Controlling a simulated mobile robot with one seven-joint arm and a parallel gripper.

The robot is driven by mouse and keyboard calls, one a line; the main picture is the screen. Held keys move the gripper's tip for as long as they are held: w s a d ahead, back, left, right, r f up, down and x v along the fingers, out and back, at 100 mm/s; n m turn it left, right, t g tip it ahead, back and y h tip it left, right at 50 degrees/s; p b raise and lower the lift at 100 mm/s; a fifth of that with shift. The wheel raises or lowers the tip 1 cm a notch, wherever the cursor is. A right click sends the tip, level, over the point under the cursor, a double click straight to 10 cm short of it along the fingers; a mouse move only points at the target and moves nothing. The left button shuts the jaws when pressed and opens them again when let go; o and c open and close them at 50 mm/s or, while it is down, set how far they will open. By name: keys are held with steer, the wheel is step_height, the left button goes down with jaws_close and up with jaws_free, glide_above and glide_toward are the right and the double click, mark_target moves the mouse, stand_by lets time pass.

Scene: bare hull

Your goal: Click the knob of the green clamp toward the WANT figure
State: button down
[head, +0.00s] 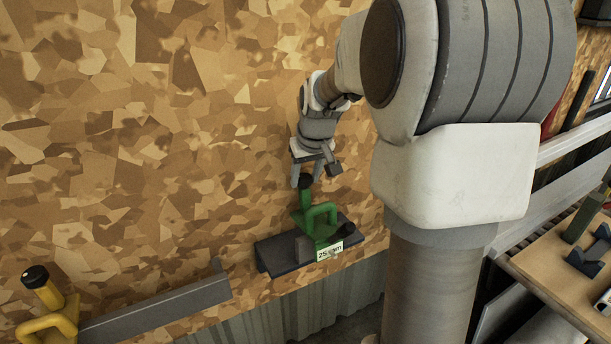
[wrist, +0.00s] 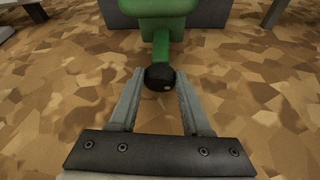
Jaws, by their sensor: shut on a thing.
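The green clamp (head: 322,217) sits on a dark ledge against the wood-chip wall in the head view. Its black knob (head: 305,182) is at the upper end of a green stem. A pale label (head: 329,251) on its front reads 25 with a unit too small to be sure of. My gripper (head: 307,178) comes down from above and is shut on the knob. In the wrist view the round black knob (wrist: 159,77) lies between my two fingertips, with the green clamp body (wrist: 160,8) beyond it. No separate WANT figure is legible.
A dark ledge (head: 270,257) carries the clamp. A yellow clamp (head: 46,310) with a black-topped knob stands at the lower left beside a long grey bar (head: 160,304). A wooden bench (head: 570,262) with dark parts is at the right. The wall above the clamp is bare.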

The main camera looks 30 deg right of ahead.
steer(key=shift+d+n, duration=0.1)
steer(key=shift+n, duration=0.2)
steer(key=shift+d+n+y, duration=0.2)
steer(key=shift+n+y, duration=0.5)
steer(key=shift+n, duration=0.4)
steer(key=shift+w+d+n+g+y+b, duration=0.1)
steer(key=shift+n+g+y+b, duration=0.2)
steer(key=shift+n+y+b, duration=0.75)
steer(key=shift+n+h+p, duration=0.25)
steer(key=shift+n+p, duration=0.05)
steer(key=shift+n, duration=0.15)
steer(key=shift+c, duration=1.8)
jaws_free()
steer(key=v, duration=1.7)
steer(key=shift+r, duration=0.25)
